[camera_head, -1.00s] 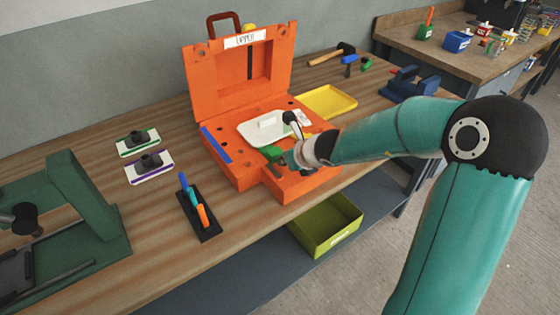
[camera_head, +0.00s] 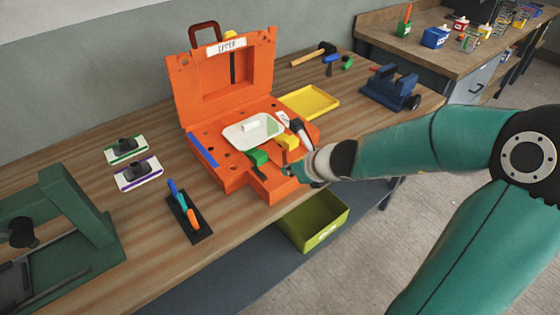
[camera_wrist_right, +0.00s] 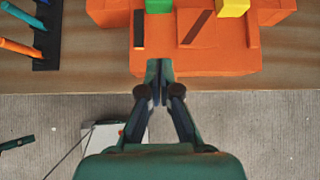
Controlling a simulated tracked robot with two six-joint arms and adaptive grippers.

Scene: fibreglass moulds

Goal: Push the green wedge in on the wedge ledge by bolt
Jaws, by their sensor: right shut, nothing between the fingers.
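The orange mould (camera_head: 232,180) stands open on the bench, its lid (camera_head: 190,85) raised. The green wedge (camera_head: 257,158) sits near its front edge, beside the projecting front ledge (camera_head: 272,188). It also shows cut off at the top of the right wrist view (camera_wrist_right: 158,6). A yellow block (camera_head: 287,142) sits to its right, also at the top of the wrist view (camera_wrist_right: 231,7). My right gripper (camera_wrist_right: 158,66) is shut and empty, at the front edge of the orange mould and apart from the green wedge; in the head view it (camera_head: 288,171) is small. I cannot make out the bolt. My left gripper is not in view.
A yellow tray (camera_head: 309,102) lies behind right of the mould. A black holder with coloured tools (camera_head: 190,222) stands in front left. A blue vise (camera_head: 390,88) is at the right. A green-yellow bin (camera_head: 312,220) sits below the bench edge.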

